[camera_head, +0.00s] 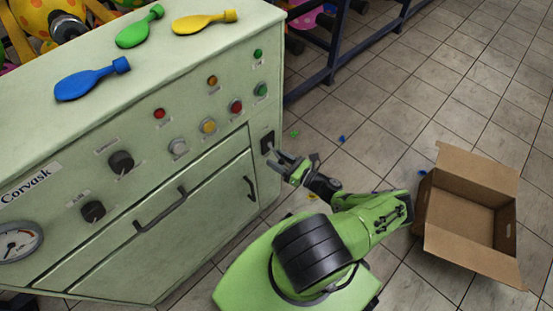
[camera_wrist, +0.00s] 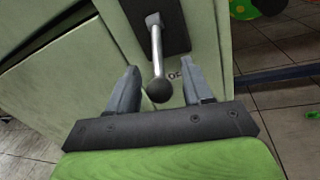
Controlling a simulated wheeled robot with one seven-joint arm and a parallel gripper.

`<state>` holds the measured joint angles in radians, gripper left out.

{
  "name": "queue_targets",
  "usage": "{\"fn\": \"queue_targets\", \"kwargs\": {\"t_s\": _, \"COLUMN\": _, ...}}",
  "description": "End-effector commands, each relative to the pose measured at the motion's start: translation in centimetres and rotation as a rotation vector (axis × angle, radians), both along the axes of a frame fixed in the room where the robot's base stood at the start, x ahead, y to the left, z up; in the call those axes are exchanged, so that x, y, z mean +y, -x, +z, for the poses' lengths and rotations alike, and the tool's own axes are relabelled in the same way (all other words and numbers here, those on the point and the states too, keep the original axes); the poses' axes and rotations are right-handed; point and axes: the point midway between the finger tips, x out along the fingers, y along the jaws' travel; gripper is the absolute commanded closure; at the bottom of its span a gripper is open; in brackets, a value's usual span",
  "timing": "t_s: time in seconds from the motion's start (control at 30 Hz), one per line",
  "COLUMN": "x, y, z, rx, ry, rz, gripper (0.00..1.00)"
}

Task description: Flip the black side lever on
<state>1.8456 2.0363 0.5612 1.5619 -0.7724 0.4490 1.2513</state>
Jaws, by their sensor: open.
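The black side lever (camera_wrist: 158,88) shows in the wrist view as a metal rod with a black ball knob, rising from a black plate (camera_wrist: 171,40) on the machine's panel. In the head view its black plate (camera_head: 267,142) sits at the right end of the machine's front. My gripper (camera_wrist: 160,80) is open, with one finger on each side of the knob and a gap on both sides. In the head view my gripper (camera_head: 284,166) is just in front of the plate. Lettering beside the knob is partly hidden by a finger.
The green machine (camera_head: 215,195) has knobs, coloured buttons and a door handle (camera_head: 160,210) left of the lever. Blue, green and yellow balloons (camera_head: 92,80) lie on its top. An open cardboard box (camera_head: 430,210) stands on the tiled floor at right. A blue rack (camera_head: 335,50) is behind.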

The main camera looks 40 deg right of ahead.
Motion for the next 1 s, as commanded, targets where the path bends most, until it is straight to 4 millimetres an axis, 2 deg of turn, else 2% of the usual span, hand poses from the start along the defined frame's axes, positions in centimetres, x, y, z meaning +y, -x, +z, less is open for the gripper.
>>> {"fn": "queue_targets", "kwargs": {"t_s": 0.1, "x": 0.19, "y": -0.78, "z": -0.07, "rx": 0.001, "ry": -0.001, "rz": -0.001, "gripper": 0.5}}
{"fn": "queue_targets", "kwargs": {"t_s": 0.33, "x": 0.19, "y": -0.85, "z": -0.01, "rx": 0.001, "ry": 0.0, "rz": -0.001, "gripper": 0.5}}
{"fn": "queue_targets", "kwargs": {"t_s": 0.67, "x": 0.17, "y": -0.81, "z": 0.0, "rx": 0.001, "ry": 0.0, "rz": -0.001, "gripper": 1.0}}
{"fn": "queue_targets", "kwargs": {"t_s": 1.0, "x": -0.08, "y": -0.8, "z": 0.04, "rx": 0.007, "ry": 0.002, "rz": -0.001, "gripper": 1.0}}
